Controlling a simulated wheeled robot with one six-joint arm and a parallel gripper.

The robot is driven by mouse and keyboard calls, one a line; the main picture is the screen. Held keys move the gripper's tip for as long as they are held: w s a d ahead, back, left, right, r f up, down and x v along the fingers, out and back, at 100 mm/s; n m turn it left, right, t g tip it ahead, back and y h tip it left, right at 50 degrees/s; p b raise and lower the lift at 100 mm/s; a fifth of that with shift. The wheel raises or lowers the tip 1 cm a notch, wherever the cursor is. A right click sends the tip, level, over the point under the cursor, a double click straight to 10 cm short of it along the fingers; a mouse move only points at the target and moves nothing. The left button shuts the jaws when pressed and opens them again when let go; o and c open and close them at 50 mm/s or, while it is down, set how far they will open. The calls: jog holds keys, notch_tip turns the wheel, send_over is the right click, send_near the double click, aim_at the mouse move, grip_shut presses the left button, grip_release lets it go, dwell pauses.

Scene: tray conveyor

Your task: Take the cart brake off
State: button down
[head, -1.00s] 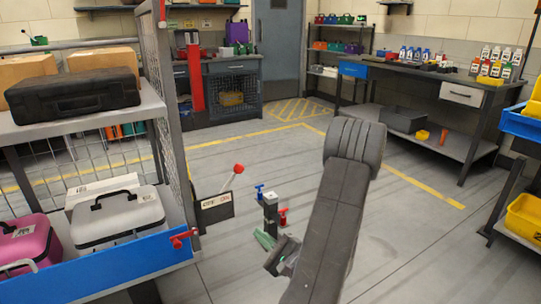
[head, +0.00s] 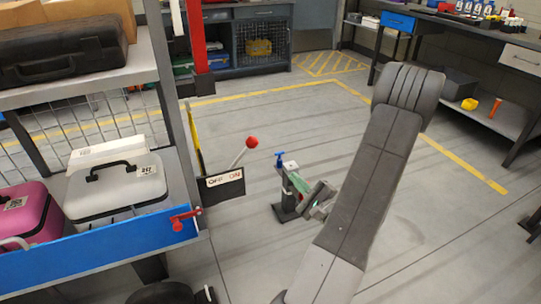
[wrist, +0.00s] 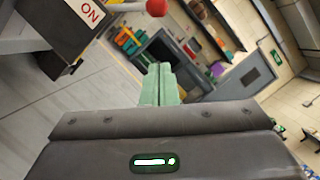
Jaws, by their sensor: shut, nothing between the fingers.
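The brake lever ends in a red ball knob (head: 252,142) and rises from a dark box with an OFF/ON plate (head: 222,186) at the cart's corner. The lever leans right, to the ON side. The cart (head: 95,249) with its blue front board stands at left. My gripper (head: 294,180) is to the right of the lever and a little lower in the picture, shut and empty, apart from the knob. In the wrist view its green fingers (wrist: 158,84) are together, with the red knob (wrist: 157,7) at the top edge and the ON label beside it.
A post with a blue handle (head: 280,157) stands behind my gripper, partly hidden. A red latch (head: 183,220) sticks out from the cart's blue board. Cases and boxes fill the cart shelves. The workbench (head: 515,55) is at right, with open floor between.

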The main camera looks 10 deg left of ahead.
jog(key=s+a+r+b+x, duration=0.1)
jog(key=s+b+x, duration=0.1)
jog(key=x, duration=1)
jog(key=shift+w+a+r, duration=0.35)
jog(key=shift+a+r, duration=0.05)
jog(key=shift+d+r, duration=0.1)
